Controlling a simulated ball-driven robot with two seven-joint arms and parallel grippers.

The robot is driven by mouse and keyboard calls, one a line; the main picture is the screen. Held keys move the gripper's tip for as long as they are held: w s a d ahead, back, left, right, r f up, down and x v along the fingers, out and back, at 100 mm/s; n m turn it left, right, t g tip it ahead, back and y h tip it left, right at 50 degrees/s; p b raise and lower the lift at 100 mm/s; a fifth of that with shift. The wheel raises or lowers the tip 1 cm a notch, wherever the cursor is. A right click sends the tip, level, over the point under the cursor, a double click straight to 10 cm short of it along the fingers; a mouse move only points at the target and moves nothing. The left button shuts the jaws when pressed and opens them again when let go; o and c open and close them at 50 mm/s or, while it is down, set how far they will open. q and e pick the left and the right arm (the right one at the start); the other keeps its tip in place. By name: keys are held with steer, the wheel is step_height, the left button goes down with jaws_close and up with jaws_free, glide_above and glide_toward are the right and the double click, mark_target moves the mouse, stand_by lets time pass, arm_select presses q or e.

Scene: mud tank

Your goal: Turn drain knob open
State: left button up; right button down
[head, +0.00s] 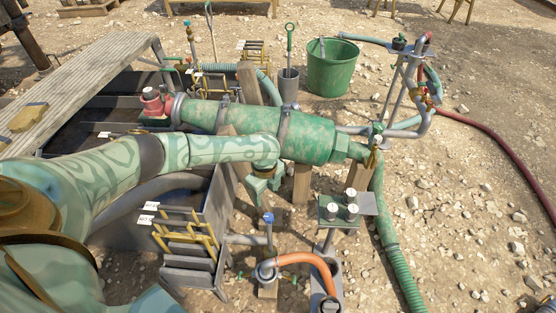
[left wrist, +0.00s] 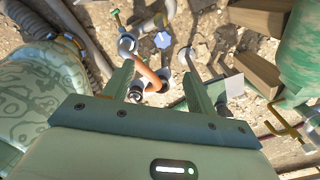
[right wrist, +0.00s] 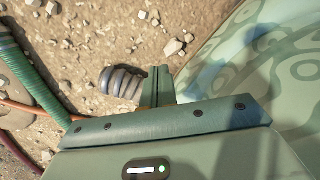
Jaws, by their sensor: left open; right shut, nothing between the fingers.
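A blue knob (head: 268,217) sits on a valve at the end of a grey pipe from the tank's near side; I take it for the drain knob. In the left wrist view the blue lobed knob (left wrist: 162,39) shows beyond the fingertips, near the middle. My left gripper (head: 262,187) hangs above and slightly behind it, fingers pointing down. Its fingers (left wrist: 158,76) are open with nothing held, apart from the knob. My right gripper (right wrist: 158,84) is shut and empty over stony ground; I cannot pick it out in the head view.
A large green cylinder (head: 215,117) lies behind my left gripper. A yellow-railed rack (head: 187,236) stands to the left. An orange hose (head: 307,259) curves below the knob. A post with white-topped knobs (head: 338,211) stands to the right. A green bucket (head: 331,68) is farther back.

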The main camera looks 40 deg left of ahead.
arm_select(q)
steer(key=b, duration=0.3)
glide_above(268, 216)
steer(key=f, duration=0.7)
steer(key=shift+a, duration=0.2)
step_height(268, 216, down, 4)
steer(key=shift+d+r+b, duration=0.1)
steer(key=shift+b, duration=0.85)
step_height(268, 216, down, 4)
steer(key=shift+d+r+b, duration=0.1)
steer(key=shift+r+b, duration=0.05)
steer(key=shift+b, duration=0.8)
steer(key=c, duration=1)
arm_select(e)
steer(key=w+d+f+n+h, duration=0.1)
steer(key=w+n, duration=0.1)
steer(key=w, duration=0.8)
steer(key=shift+w+d+f, duration=0.2)
steer(key=shift+w+f, duration=0.05)
steer(key=shift+f, duration=0.15)
